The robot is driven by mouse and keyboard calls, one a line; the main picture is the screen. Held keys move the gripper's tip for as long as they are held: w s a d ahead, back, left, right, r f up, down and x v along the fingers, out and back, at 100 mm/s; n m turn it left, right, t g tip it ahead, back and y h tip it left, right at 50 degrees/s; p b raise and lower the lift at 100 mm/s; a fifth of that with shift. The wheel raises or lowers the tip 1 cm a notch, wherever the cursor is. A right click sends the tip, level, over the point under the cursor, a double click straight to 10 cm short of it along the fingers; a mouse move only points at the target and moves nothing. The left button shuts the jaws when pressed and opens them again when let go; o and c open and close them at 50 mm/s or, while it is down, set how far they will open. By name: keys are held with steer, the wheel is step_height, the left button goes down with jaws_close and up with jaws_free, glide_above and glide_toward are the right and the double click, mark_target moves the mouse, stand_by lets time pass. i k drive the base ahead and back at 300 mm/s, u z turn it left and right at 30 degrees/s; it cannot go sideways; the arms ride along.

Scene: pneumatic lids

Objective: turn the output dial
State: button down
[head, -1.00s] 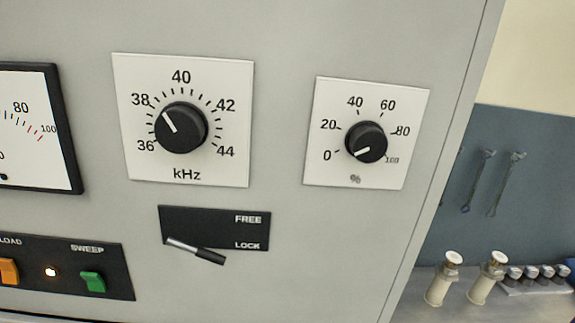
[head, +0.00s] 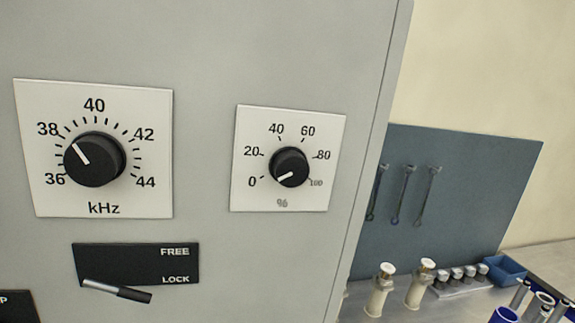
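The output dial (head: 289,167) is a black round knob on a white square plate marked 0 to 100 and %. It is right of centre in the head view, near the right edge of the grey cabinet front (head: 250,50). Its white pointer line points down and left, toward the 0 mark. A larger black kHz dial (head: 95,160) sits to its left, its pointer up and left near 38. My gripper does not show in the view, and nothing touches either dial.
A lever (head: 116,291) on a black FREE/LOCK plate sits below the kHz dial, near LOCK. The cabinet front around the output dial is clear.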

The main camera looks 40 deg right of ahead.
mark_target(289, 167)
steer(key=z, duration=1.65)
steer(key=k, duration=1.05)
steer(key=u, duration=1.5)
steer(key=i, duration=1)
steer(key=z, duration=0.1)
